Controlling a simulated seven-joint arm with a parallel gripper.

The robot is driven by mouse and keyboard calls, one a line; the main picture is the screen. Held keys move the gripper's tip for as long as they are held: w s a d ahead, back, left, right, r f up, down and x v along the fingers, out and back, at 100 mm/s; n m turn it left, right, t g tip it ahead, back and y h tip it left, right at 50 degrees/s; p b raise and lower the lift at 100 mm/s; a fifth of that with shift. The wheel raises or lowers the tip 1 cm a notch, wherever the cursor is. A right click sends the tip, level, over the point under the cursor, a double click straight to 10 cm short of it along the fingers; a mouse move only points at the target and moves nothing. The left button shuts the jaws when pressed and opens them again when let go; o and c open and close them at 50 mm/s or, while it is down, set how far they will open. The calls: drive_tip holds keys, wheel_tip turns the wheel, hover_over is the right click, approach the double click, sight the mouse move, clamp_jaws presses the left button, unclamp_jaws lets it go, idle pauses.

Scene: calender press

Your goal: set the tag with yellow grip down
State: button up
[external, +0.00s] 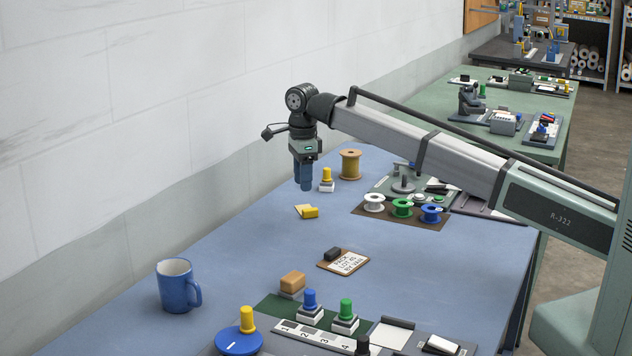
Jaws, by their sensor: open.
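The tag with the yellow grip (308,212) lies flat on the blue table, a tan plate with a yellow block on it. My gripper (303,187), with blue fingers pointing down, is open and appears empty. It hangs above the table, a little above the tag in the picture and apart from it. The gap between the fingers is hard to make out from this side.
A stamp with a yellow knob (326,176) and a tan spool (350,165) stand close to my gripper. Small spools sit on a brown mat (371,214) to the right. A tag with a dark grip (343,262) and a blue mug (177,286) are nearer the camera.

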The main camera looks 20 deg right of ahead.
drive_tip(key=shift+r, duration=2.25)
